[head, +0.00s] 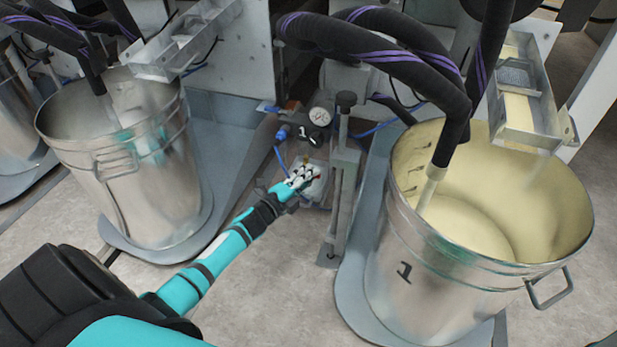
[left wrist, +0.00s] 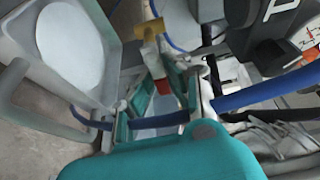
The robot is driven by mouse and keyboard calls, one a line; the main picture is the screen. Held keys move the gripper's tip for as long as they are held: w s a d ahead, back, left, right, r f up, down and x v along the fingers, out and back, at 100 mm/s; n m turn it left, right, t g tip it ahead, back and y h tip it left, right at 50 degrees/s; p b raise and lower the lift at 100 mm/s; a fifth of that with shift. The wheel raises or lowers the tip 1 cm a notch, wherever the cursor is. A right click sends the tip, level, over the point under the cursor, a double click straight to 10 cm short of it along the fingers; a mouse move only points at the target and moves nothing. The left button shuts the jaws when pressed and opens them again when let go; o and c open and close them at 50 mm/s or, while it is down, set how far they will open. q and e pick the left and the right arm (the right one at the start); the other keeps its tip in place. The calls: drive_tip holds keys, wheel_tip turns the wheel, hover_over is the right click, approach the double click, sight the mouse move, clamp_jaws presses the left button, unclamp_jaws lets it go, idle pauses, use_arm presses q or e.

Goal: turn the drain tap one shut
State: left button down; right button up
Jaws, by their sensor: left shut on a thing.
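The drain tap shows in the left wrist view as a brass body (left wrist: 151,30) with a small red handle (left wrist: 163,87) below it. My left gripper (left wrist: 163,98) has its teal-padded fingers on either side of the red handle and is shut on it. In the head view my left gripper (head: 304,179) is at the small drain unit below the pressure gauge, and its fingers hide most of the tap. I cannot tell the handle's exact angle. My right gripper is in neither view.
A pressure gauge (head: 320,116) sits just above the tap. A steel post (head: 343,180) stands close to its right. An open steel drum with cream liquid (head: 480,265) is at right, another drum (head: 130,185) at left. Blue hoses (left wrist: 245,98) run close by my fingers.

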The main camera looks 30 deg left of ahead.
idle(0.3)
use_arm(q)
drive_tip(key=c, duration=1.3)
unclamp_jaws()
drive_tip(key=s, duration=0.4)
drive_tip(key=s+a, duration=0.1)
drive_tip(key=s, duration=0.3)
drive_tip(key=s+a, duration=0.1)
drive_tip(key=s, duration=0.3)
